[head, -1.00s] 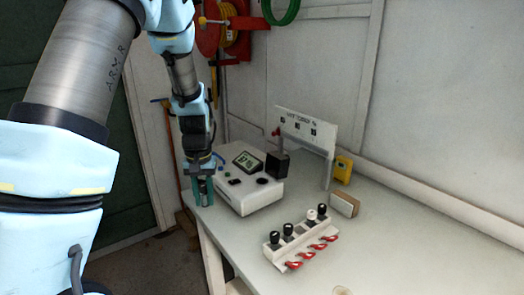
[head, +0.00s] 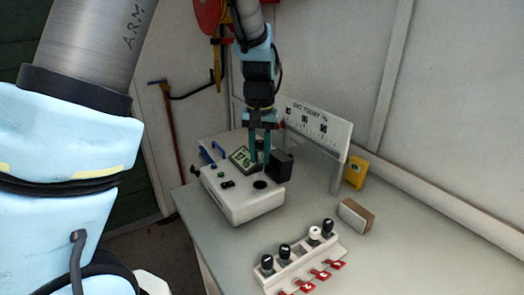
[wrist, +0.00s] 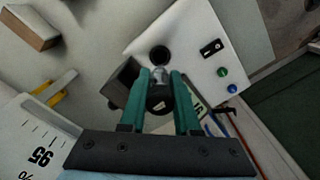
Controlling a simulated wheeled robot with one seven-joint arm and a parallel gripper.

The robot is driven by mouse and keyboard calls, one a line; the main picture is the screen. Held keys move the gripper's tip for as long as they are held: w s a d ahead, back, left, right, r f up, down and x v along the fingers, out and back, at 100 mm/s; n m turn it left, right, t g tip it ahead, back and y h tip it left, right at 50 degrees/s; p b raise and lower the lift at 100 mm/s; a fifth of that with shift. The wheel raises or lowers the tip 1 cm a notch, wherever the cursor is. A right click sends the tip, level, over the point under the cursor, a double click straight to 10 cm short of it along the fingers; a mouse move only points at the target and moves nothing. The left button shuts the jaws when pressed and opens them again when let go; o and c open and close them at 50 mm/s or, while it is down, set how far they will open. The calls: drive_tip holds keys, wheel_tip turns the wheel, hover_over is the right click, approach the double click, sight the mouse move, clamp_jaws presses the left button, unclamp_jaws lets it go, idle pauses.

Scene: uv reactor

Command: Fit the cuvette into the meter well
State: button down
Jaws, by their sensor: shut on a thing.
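The white meter (head: 235,205) stands on the bench with a lit display (head: 243,158). Its round dark well (head: 260,184) is open in the top face, beside a black hinged-looking block (head: 281,166). My gripper (head: 261,160) is above the back part of the meter, its green fingers shut on the black-capped cuvette. In the wrist view the cuvette (wrist: 159,98) sits between the fingertips (wrist: 160,80), its clear end pointing toward the well (wrist: 160,54), apart from it in the picture. The height of the cuvette above the meter is hard to tell.
A white rack (head: 300,262) with several dark- and white-topped vials and red tabs stands at the front. A scale board (head: 315,128) stands behind the meter. A yellow box (head: 356,173) and a brown-and-white block (head: 356,216) are to the right. The bench between is clear.

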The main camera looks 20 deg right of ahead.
sight(260, 142)
drive_tip(key=shift+f+b, duration=1.8)
drive_tip(key=shift+f, duration=1.1)
drive_tip(key=shift+f, duration=0.85)
drive_tip(key=c, duration=0.5)
unclamp_jaws()
drive_tip(key=shift+c, duration=0.2)
wheel_tip(260, 142, up, 11)
drive_tip(key=b, duration=0.3)
drive_tip(key=shift+f, duration=0.1)
